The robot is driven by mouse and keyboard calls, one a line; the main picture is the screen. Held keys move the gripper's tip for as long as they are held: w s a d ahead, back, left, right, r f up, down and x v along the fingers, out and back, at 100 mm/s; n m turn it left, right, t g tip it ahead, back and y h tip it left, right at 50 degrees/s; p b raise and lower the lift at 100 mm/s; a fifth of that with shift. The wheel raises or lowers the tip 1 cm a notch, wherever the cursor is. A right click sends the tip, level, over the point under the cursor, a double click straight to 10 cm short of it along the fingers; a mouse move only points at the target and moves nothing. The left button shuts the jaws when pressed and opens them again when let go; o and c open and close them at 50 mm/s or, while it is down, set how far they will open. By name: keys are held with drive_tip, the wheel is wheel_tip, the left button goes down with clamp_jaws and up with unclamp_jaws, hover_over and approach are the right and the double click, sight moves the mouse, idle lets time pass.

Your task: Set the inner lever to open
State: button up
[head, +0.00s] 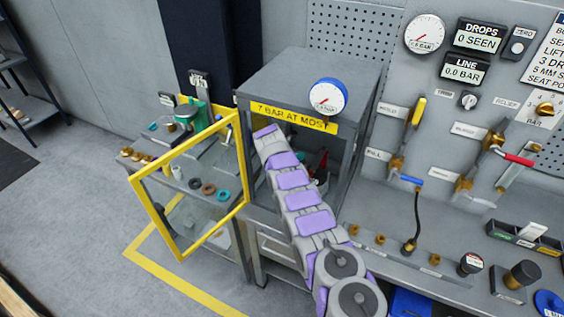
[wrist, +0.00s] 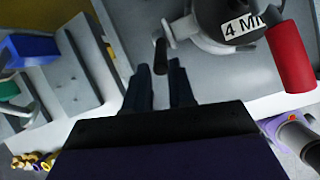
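In the wrist view, a small lever with a dark grip (wrist: 160,56) sticks out from a round grey metal body (wrist: 215,25) labelled "4 MM". I take it for the inner lever, though no label on it confirms this. A thick red handle (wrist: 290,57) stands to its right. My gripper (wrist: 159,70) is open, with a gap between its two dark fingers. The dark grip lies in line with that gap, at the fingertips; I cannot tell whether they touch it. In the head view my arm reaches into the grey cabinet (head: 310,75), and my gripper is hidden.
The cabinet's yellow-framed clear door (head: 189,192) stands open to the left. A yellow sign (head: 291,116) reads "7 BAR AT MOST" above the opening. A blue-rimmed gauge (head: 328,97) sits there. A panel with gauges and hand valves (head: 470,130) is on the right.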

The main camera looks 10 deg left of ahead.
drive_tip(key=o, duration=0.3)
drive_tip(key=shift+w, duration=0.1)
drive_tip(key=shift+r, duration=0.15)
drive_tip(key=shift+r, duration=0.1)
drive_tip(key=shift+s+a+r+b, duration=0.1)
drive_tip(key=shift+s+a, duration=0.65)
drive_tip(key=shift+s, duration=1.2)
drive_tip(key=shift+s+a+r+b, duration=0.15)
drive_tip(key=shift+s+a, duration=0.55)
drive_tip(key=shift+s, duration=1.25)
drive_tip(key=shift+s+a+r+b, duration=0.1)
drive_tip(key=shift+s+a, duration=0.65)
drive_tip(key=shift+s, duration=1.2)
drive_tip(key=shift+c, duration=0.2)
